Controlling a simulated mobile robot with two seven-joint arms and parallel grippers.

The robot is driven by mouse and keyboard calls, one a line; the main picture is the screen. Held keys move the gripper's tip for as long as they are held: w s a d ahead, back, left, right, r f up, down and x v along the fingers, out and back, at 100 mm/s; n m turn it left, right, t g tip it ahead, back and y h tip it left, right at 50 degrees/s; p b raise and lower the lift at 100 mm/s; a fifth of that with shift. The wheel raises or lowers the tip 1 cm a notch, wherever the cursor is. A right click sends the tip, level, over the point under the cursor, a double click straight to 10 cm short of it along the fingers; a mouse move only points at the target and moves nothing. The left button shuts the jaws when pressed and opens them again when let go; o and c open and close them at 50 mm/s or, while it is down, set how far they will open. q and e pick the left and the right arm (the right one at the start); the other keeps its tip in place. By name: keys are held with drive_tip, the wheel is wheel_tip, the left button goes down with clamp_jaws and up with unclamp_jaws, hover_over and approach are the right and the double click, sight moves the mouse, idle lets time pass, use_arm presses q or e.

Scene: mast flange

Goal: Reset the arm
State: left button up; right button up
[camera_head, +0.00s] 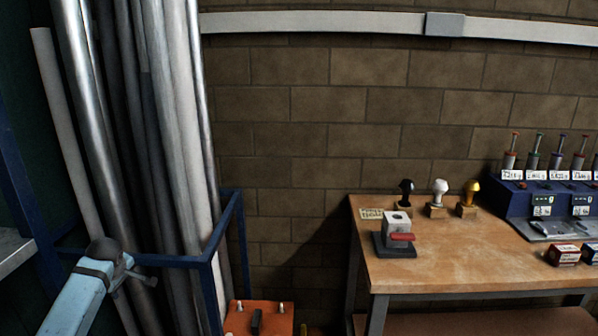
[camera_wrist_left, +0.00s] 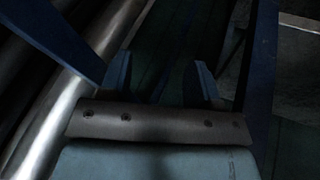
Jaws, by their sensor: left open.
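My left arm comes in from the lower left of the head view, light blue with a dark rounded end, in front of the rack of pipes. My left gripper (camera_wrist_left: 162,80) shows in the left wrist view with its two blue fingers apart and nothing between them. Beyond the fingers there is dark floor and part of a blue frame. My right arm and gripper are not in view.
Tall metal pipes (camera_head: 172,120) stand in a blue rack (camera_head: 212,262) close to my left arm. An orange case (camera_head: 262,318) sits low beside it. A wooden bench (camera_head: 440,262) at the right holds stamps, a grey block and a blue console (camera_head: 520,205).

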use_arm(q)
drive_tip(key=w+d+r+m+t, duration=0.2)
drive_tip(key=w+r+m+t, duration=0.8)
drive_tip(key=m, duration=0.6)
drive_tip(key=s+d+f+m+g+h, duration=0.1)
drive_tip(key=s+d+f+h, duration=0.1)
drive_tip(key=s+d+f, duration=0.75)
drive_tip(key=s+d+f+m+h, duration=0.1)
drive_tip(key=s+d+f+h, duration=0.1)
drive_tip(key=s+d+f, duration=0.65)
drive_tip(key=s+d+f+g+h, duration=0.1)
drive_tip(key=s+d+f, duration=0.15)
drive_tip(key=s, duration=0.65)
drive_tip(key=s+d+f+g, duration=0.15)
drive_tip(key=s+f, duration=0.25)
drive_tip(key=s, duration=0.5)
drive_tip(key=s+d+h, duration=0.1)
drive_tip(key=s+d, duration=0.4)
drive_tip(key=s, duration=0.9)
wheel_tip(320, 180, up, 15)
drive_tip(key=a+p, duration=0.1)
drive_tip(key=p, duration=1.8)
drive_tip(key=shift+a, duration=0.15)
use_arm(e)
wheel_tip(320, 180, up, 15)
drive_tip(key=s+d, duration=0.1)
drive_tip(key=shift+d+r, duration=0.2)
